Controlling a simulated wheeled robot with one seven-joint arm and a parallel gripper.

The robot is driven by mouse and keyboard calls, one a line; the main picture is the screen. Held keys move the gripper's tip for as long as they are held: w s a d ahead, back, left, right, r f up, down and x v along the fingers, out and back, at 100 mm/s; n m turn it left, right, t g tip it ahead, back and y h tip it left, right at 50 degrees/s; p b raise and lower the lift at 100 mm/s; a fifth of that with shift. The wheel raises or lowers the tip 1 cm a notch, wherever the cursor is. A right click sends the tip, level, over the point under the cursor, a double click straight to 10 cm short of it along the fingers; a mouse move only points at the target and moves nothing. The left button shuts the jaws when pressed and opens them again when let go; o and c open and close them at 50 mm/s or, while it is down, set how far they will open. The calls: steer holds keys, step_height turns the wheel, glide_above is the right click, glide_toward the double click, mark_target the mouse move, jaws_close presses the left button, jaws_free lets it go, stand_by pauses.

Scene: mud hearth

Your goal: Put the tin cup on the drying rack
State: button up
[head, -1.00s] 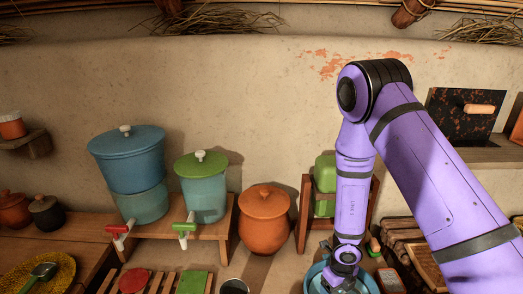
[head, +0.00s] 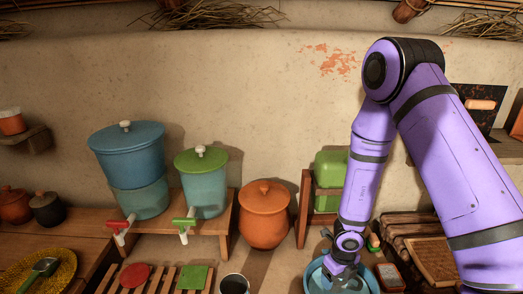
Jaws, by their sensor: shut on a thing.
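My gripper (head: 342,277) reaches down into a blue basin (head: 312,272) at the bottom of the head view, right of centre. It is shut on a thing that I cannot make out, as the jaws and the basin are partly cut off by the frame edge.
A lidded orange pot (head: 264,216) and a wooden stand (head: 304,211) with a green container (head: 329,178) stand behind the basin. Two lidded dispensers, blue (head: 127,158) and green-lidded (head: 201,190), are at left. A slatted surface (head: 405,228) with a tray lies right.

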steer(key=shift+r, duration=2.15)
steer(key=shift+f, duration=0.1)
